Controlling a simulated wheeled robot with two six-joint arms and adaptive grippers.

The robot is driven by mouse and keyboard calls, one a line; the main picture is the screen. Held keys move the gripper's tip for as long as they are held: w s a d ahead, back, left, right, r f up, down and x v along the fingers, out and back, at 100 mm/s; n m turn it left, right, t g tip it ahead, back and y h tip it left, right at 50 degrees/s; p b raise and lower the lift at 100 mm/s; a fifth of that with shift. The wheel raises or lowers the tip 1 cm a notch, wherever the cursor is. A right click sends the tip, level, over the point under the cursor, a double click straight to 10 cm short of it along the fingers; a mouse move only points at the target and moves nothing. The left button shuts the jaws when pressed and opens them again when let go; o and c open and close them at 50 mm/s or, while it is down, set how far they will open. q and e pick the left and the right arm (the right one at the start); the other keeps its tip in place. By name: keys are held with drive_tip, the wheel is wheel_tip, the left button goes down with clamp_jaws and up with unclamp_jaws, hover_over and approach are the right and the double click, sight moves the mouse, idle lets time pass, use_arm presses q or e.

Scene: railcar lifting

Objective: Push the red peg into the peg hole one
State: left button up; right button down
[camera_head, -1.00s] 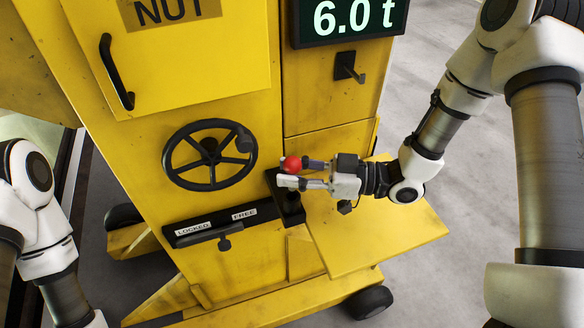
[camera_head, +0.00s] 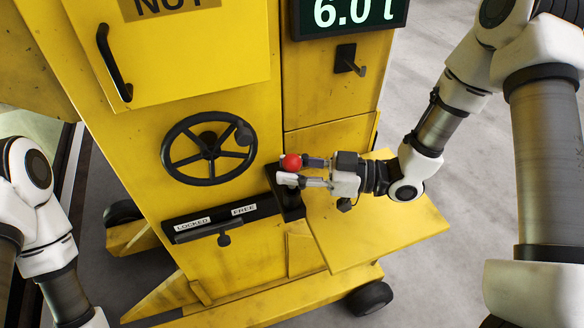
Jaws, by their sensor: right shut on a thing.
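The red peg shows as a round red knob (camera_head: 291,163) in the middle of the head view, just right of the handwheel. My right gripper (camera_head: 288,172) is shut on it, its fingers reaching in from the right. A dark block (camera_head: 290,203) on the yellow machine sits directly below the knob; the hole itself and the peg's lower part are hidden. I cannot tell how deep the peg sits. My left arm shows at the left edge, but its gripper is out of view.
The yellow machine (camera_head: 240,275) carries a black handwheel (camera_head: 208,150), a LOCKED/FREE slider bar (camera_head: 222,220) and a display (camera_head: 345,15) reading 6.0 t. A yellow shelf (camera_head: 385,235) juts out below my right gripper. Grey floor (camera_head: 440,280) is open at the right.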

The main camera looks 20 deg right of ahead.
drive_tip(key=shift+f+b, duration=1.8)
drive_tip(key=shift+f, duration=0.45)
drive_tip(key=c, duration=0.8)
unclamp_jaws()
drive_tip(key=v, duration=1.2)
drive_tip(key=shift+s, duration=0.1)
